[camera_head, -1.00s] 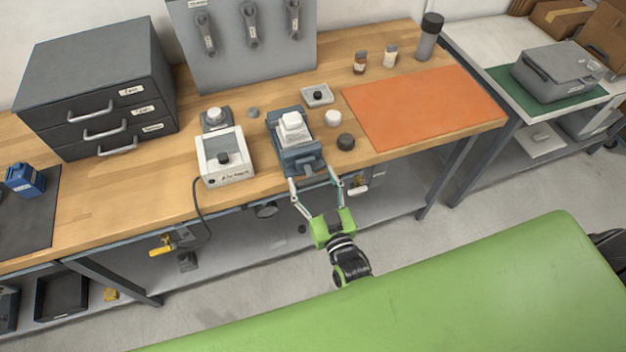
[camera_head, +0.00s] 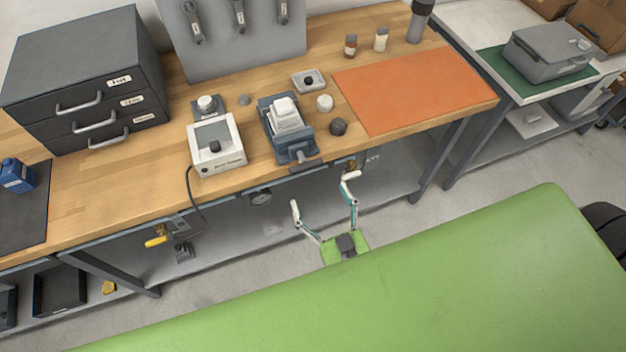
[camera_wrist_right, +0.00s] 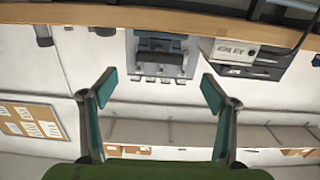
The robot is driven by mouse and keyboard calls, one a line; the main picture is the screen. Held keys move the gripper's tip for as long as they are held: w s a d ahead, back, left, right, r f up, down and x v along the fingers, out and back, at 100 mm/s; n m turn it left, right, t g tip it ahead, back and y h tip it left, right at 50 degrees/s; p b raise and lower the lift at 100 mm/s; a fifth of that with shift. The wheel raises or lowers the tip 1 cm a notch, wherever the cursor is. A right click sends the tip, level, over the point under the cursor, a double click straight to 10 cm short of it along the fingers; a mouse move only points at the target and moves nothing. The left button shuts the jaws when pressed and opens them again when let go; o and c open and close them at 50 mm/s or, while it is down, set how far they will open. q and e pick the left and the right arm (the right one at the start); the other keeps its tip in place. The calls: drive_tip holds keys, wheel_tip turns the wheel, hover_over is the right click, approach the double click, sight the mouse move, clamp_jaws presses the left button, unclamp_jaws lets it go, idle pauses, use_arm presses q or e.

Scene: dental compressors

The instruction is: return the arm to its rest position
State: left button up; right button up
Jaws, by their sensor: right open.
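My right gripper (camera_head: 324,190) is open and empty in the head view. It hangs in front of the workbench (camera_head: 110,205), below the front edge and apart from it. Its fingers are spread wide. In the right wrist view the two open fingers (camera_wrist_right: 158,86) have nothing between them, and the bench edge runs across the top. The rest of my right arm is hidden behind my green body in the head view. My left gripper is in neither view.
A blue-grey vise-like device (camera_head: 288,140) holding a white block stands at the bench front, nearest the gripper. A white box unit (camera_head: 217,148) with a hanging cable stands left of it. An orange mat (camera_head: 415,90) lies to the right. Open floor lies before the bench.

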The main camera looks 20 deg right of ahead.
drive_tip(key=shift+s, duration=1.1)
